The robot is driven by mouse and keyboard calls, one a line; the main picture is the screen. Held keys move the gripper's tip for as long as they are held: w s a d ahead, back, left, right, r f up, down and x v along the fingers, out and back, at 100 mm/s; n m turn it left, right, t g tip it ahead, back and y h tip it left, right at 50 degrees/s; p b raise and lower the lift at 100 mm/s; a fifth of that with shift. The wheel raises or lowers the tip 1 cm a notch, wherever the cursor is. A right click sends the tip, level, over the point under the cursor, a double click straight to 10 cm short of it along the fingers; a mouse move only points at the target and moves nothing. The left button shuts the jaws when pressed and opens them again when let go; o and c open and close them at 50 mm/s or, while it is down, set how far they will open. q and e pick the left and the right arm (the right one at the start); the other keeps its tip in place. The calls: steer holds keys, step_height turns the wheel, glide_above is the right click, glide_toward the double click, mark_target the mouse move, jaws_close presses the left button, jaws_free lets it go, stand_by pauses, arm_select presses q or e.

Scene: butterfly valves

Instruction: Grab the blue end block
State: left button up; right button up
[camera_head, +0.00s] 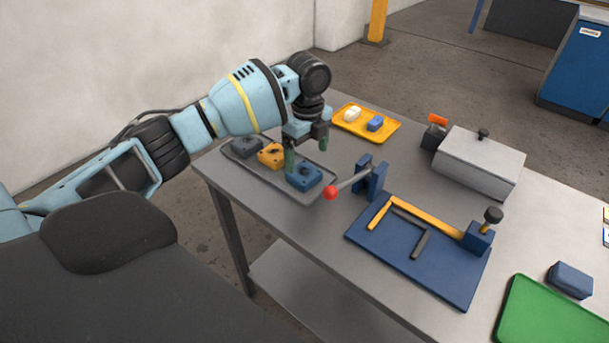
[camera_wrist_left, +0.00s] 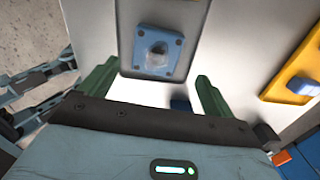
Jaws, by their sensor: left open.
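The blue end block (camera_head: 306,178) sits at the near right end of a grey tray (camera_head: 262,181), in a row with a yellow block (camera_head: 271,155) and a dark grey block (camera_head: 246,147). My left gripper (camera_head: 306,153) is open above the blue block, with its green fingers pointing down. In the left wrist view the blue block (camera_wrist_left: 158,52) lies just ahead of the open fingertips (camera_wrist_left: 157,75), and nothing is between them in grip. In the head view one finger overlaps the block; I cannot tell whether they touch. My right gripper is not in view.
A fixture with a red-knobbed lever (camera_head: 331,193) stands close right of the blue block. Beyond are a blue fixture plate (camera_head: 375,240), a yellow tray (camera_head: 350,129) with small parts, a grey box (camera_head: 479,161) and a green mat (camera_head: 545,315).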

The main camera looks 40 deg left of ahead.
mark_target(304, 171)
arm_select(q)
steer(key=shift+a+f, duration=0.1)
steer(key=shift+f, duration=0.15)
steer(key=f, duration=0.4)
steer(key=shift+s+a+f, duration=0.1)
steer(key=shift+s+a, duration=0.1)
steer(key=shift+s, duration=0.1)
steer(key=shift+f, duration=0.25)
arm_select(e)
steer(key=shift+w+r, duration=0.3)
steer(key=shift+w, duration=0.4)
arm_select(q)
steer(key=shift+c, duration=0.3)
steer(key=c, duration=1.2)
steer(key=shift+r, duration=0.1)
steer(key=shift+c, duration=0.3)
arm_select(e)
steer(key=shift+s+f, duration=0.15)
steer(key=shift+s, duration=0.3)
arm_select(q)
steer(key=shift+r, duration=0.1)
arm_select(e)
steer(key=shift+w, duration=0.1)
